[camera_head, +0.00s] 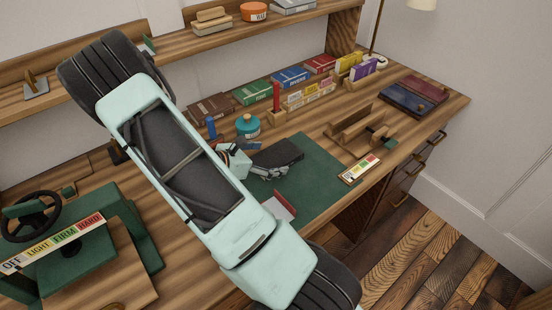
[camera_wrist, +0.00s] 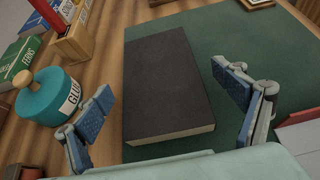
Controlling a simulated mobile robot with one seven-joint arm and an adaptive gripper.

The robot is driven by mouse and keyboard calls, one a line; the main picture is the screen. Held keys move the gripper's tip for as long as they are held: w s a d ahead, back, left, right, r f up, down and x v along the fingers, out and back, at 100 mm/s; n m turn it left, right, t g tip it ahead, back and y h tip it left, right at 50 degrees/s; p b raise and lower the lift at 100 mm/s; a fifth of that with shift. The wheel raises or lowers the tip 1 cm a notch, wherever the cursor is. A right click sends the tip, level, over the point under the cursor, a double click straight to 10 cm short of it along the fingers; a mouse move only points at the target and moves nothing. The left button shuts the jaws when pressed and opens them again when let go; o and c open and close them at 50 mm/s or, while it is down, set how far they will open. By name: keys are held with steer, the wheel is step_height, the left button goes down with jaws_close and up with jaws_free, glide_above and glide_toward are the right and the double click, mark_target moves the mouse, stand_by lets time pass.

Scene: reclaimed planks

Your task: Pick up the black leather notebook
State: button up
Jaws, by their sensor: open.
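In the wrist view my gripper (camera_wrist: 162,88) is open, with one blue-padded finger to each side of the notebook's near part. A gap shows on both sides. I cannot tell how high the fingertips are above the mat.
A teal glue jar (camera_wrist: 48,97) stands close to the left finger. A red-and-white item (camera_wrist: 300,138) lies to the right. Books (camera_head: 290,80) line the desk's back. A wooden stand (camera_head: 352,128) is to the right. The green mat (camera_head: 325,180) has free room.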

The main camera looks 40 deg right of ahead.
steer(key=shift+x, duration=0.8)
steer(key=shift+c, duration=0.2)
steer(key=c, duration=1.3)
steer(key=shift+r, duration=0.1)
steer(key=shift+c, duration=0.3)
steer(key=shift+r, duration=0.1)
